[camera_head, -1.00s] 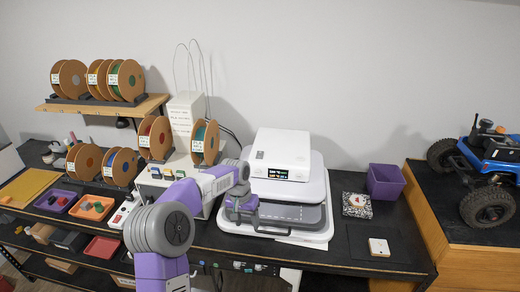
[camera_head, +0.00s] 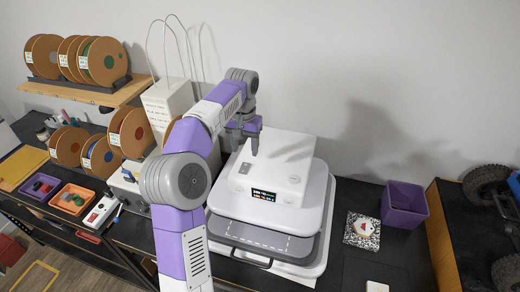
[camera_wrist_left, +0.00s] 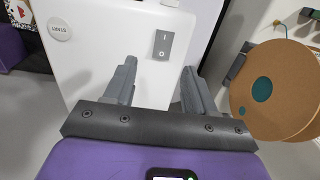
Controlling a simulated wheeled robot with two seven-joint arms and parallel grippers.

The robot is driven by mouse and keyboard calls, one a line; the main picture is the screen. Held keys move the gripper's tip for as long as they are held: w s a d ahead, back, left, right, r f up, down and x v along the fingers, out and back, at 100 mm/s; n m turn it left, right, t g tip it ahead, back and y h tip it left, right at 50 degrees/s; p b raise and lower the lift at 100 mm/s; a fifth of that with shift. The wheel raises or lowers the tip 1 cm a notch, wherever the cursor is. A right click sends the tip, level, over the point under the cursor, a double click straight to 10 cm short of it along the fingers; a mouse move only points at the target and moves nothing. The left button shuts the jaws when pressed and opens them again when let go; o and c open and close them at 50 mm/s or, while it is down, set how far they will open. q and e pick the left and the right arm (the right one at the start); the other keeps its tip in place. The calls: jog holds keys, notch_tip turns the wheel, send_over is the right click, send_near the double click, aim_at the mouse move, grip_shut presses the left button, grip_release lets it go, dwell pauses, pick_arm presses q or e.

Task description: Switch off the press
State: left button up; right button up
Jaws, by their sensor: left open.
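The press (camera_head: 275,172) is white, with a small lit display on its front and a grey lower bed. A grey rocker switch (camera_head: 245,168) is on top of its housing, near the left side. In the left wrist view the switch (camera_wrist_left: 163,44) shows I and O marks; I cannot tell which side is pressed. My left gripper (camera_head: 248,146) is above the top of the press, close to the switch, fingers downward. In the left wrist view the gripper (camera_wrist_left: 158,85) is open and empty, and the switch lies beyond the gap between its fingers. My right gripper is out of view.
Filament spools (camera_head: 85,152) and a white box (camera_head: 167,105) with thin tubes stand left of the press. A purple bin (camera_head: 403,205) and a speckled square piece (camera_head: 362,230) are to its right. A spool (camera_wrist_left: 275,92) is close beside the gripper in the wrist view.

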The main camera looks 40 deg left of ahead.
aim_at(244, 170)
pick_arm(q)
jog(key=shift+s+f, duration=0.2)
jog(key=shift+s, duration=0.05)
jog(key=shift+s+f+b, duration=0.3)
jog(key=shift+s+f, duration=0.45)
jog(key=shift+f, duration=0.35)
jog(key=f, duration=0.3)
jog(key=shift+w+f, duration=0.3)
jog(key=shift+f, duration=0.05)
jog(key=shift+s+f, duration=0.1)
jog(key=shift+f, duration=0.2)
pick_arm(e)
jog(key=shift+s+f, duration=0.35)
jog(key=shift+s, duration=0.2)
pick_arm(q)
jog(key=shift+c, duration=0.3)
